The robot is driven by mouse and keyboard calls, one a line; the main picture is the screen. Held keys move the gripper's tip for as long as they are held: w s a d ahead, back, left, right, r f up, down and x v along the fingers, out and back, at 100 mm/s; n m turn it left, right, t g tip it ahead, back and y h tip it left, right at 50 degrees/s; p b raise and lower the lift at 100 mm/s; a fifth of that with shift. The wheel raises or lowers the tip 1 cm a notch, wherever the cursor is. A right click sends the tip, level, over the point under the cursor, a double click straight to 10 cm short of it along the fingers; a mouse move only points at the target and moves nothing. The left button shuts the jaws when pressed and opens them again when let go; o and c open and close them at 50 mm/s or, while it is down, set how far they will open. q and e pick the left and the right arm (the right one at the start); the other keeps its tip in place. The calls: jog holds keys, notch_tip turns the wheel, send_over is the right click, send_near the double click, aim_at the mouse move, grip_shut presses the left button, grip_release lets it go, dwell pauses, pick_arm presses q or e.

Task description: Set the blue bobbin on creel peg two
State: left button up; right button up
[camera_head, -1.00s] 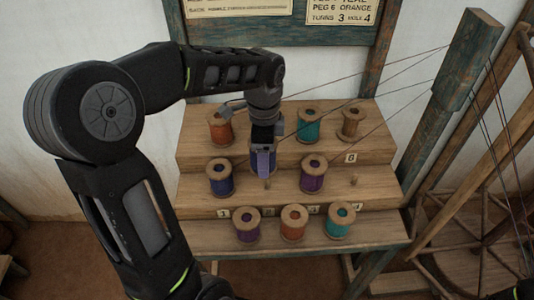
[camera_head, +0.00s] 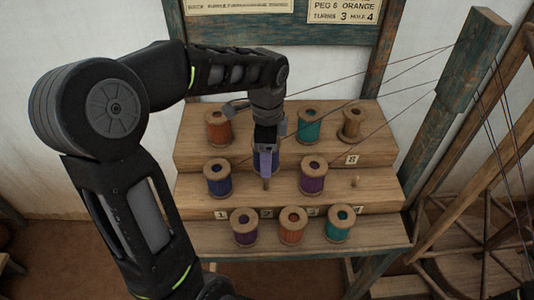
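My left gripper (camera_head: 265,160) reaches over the stepped wooden creel (camera_head: 200,205) and points down. It is shut on a blue bobbin (camera_head: 275,158), which the fingers partly cover. The bobbin is upright, just above and behind a bare peg (camera_head: 266,184) on the middle step; the exact gap cannot be told. That peg stands between a dark blue bobbin (camera_head: 218,180) and a purple bobbin (camera_head: 312,178), behind the number 2 label (camera_head: 266,213).
Orange, teal and brown bobbins (camera_head: 309,126) stand on the top step. Purple, orange and teal bobbins (camera_head: 292,226) stand on the low front step. Another bare peg (camera_head: 355,181) is at the right of the middle step. Threads run to a blue-green post (camera_head: 464,60).

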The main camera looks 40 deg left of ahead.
aim_at(267, 180)
pick_arm(q)
jog(key=shift+f+b, duration=3.05)
jog(key=shift+f, duration=1.35)
jog(key=o, duration=1.5)
jog(key=shift+o, duration=1.3)
jog(key=shift+r, duration=0.15)
